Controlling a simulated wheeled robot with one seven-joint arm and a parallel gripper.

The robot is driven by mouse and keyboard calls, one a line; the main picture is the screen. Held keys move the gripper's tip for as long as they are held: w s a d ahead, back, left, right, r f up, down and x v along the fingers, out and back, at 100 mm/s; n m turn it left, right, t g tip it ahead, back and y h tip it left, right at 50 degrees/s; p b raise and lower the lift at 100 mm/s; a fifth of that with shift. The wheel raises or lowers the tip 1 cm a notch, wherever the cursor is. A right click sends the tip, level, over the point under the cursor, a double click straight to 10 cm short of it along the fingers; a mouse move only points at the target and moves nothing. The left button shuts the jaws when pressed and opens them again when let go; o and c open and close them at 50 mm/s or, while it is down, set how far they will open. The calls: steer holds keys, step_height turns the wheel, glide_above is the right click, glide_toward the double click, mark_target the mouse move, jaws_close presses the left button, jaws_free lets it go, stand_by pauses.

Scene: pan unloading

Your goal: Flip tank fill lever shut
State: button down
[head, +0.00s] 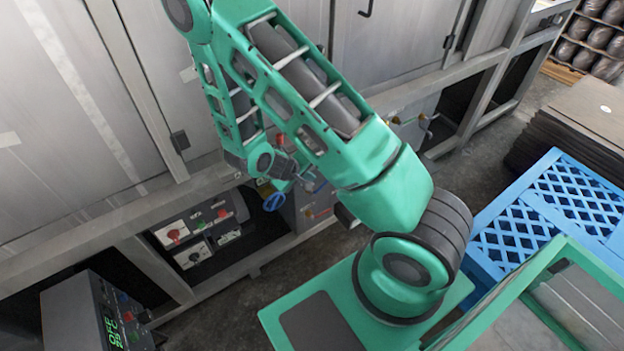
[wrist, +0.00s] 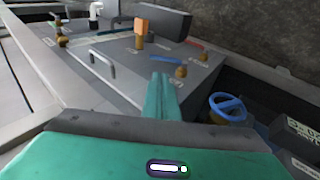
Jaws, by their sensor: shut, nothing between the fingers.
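A grey panel box (wrist: 118,58) with several small valves fills the upper middle of the wrist view. A blue-handled lever (wrist: 165,58) on a brass valve body (wrist: 181,71) lies just beyond my fingertips, its handle pointing left. A red handle (wrist: 195,44) lies behind it, and an orange upright block (wrist: 141,32) stands farther back. The labels are too small to read, so I cannot tell which is the tank fill lever. My gripper (wrist: 162,78) is shut and empty, its fingers over the near edge of the panel. In the head view my arm partly hides the box.
A blue handwheel (wrist: 228,105) sits right of my fingers, also in the head view (head: 274,201). A grey bracket handle (wrist: 103,64) stands left. Switch boxes (head: 195,232) sit in the cabinet opening. A blue crate (head: 510,235) stands at right.

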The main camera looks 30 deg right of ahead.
mark_target(325, 182)
steer(key=x, duration=1.3)
steer(key=shift+s, duration=0.1)
